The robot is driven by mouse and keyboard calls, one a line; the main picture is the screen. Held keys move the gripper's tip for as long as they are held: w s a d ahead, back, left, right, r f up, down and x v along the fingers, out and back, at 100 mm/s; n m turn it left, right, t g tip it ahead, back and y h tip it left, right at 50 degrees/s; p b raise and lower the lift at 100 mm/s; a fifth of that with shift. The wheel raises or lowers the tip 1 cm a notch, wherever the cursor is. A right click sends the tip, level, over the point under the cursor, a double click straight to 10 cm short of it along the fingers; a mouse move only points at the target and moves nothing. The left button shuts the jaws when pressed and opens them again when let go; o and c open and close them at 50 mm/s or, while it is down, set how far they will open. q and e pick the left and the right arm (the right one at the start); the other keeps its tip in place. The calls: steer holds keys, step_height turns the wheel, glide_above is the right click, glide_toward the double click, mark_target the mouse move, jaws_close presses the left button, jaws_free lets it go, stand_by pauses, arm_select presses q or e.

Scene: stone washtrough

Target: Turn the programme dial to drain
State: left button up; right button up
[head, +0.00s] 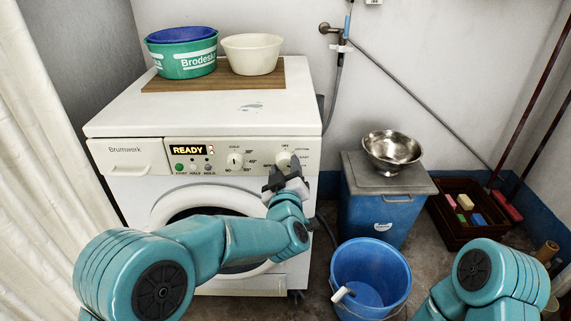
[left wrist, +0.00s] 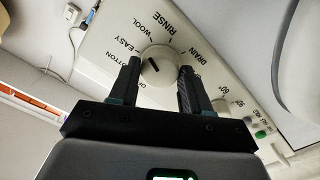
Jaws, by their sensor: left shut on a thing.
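The programme dial (head: 283,158) is a round cream knob at the right of the washing machine's (head: 140,183) front panel. It shows large in the left wrist view (left wrist: 158,66), ringed by the words OFF, COTTON, EASY, WOOL, RINSE and DRAIN. A short dark mark shows on its face, but I cannot tell surely which word it points to. My left gripper (head: 284,176) is at the dial, with one finger on each side of it, shut on it in the left wrist view (left wrist: 158,84). Of my right arm only a teal link shows; its gripper is out of view.
A temperature dial (head: 235,160), several small buttons and a lit READY display (head: 188,150) sit left on the panel. Green and cream tubs stand on top. A blue bucket (head: 371,275) and a blue bin (head: 382,215) with a steel bowl (head: 392,148) stand right.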

arm_select(q)
steer(key=m+p, duration=0.2)
steer(key=m, duration=0.2)
steer(key=shift+m, duration=0.3)
steer(key=m+p, duration=0.2)
steer(key=m, duration=0.2)
steer(key=shift+m+p, duration=0.3)
steer(key=m+p, duration=0.2)
steer(key=m, duration=0.2)
steer(key=shift+m+p, duration=0.75)
steer(key=shift+m, duration=1.55)
steer(key=shift+f, duration=0.1)
steer(key=o, duration=1.1)
steer(key=shift+c, duration=0.2)
